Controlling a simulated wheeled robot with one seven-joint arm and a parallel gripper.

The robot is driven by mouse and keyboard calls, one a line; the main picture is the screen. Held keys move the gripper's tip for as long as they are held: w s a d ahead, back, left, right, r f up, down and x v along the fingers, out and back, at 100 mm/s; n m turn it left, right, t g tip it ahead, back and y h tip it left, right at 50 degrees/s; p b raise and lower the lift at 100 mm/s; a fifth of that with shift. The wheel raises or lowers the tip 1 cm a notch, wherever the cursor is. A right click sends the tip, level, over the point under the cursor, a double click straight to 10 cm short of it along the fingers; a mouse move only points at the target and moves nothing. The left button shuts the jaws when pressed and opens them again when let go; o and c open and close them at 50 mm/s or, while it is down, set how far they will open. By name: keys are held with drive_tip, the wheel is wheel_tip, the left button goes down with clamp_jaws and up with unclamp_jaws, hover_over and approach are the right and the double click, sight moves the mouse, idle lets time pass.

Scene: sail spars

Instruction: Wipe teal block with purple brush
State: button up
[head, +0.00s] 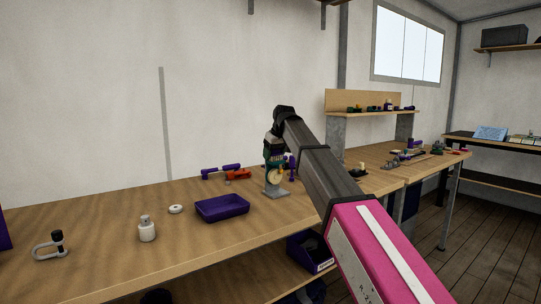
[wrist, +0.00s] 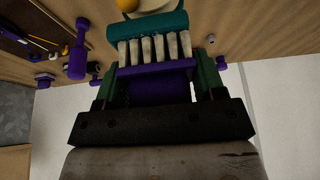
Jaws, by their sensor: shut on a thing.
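My gripper (wrist: 157,78), with green fingers, is shut on the purple brush (wrist: 155,69) in the wrist view. The brush's pale bristle tufts (wrist: 147,50) point toward the teal block (wrist: 150,25). The bristle ends meet the block's edge in the picture; whether they press on it I cannot tell. In the head view my gripper (head: 274,148) is over the bench at the wall, above a small grey stand. The brush and the teal block are too small and covered to make out clearly there.
A purple tray (head: 222,208), a white bottle (head: 147,230) and a white ring (head: 175,209) stand on the wooden bench (head: 100,250). A grey stand base (head: 278,193) with a yellow round part is below my gripper.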

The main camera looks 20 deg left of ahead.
sight(280, 152)
drive_tip(key=shift+w+d, duration=0.2)
drive_tip(key=shift+w, duration=0.05)
drive_tip(key=shift+w+d, duration=0.8)
drive_tip(key=shift+w, duration=0.15)
drive_tip(key=shift+s, duration=0.15)
idle(0.6)
drive_tip(key=shift+s+a+f, duration=0.1)
drive_tip(key=shift+s+a, duration=0.75)
drive_tip(key=shift+s, duration=0.1)
drive_tip(key=shift+s+a, duration=0.1)
drive_tip(key=shift+s+a, duration=0.8)
drive_tip(key=shift+s, duration=0.1)
drive_tip(key=shift+w+d, duration=0.9)
drive_tip(key=shift+w, duration=0.15)
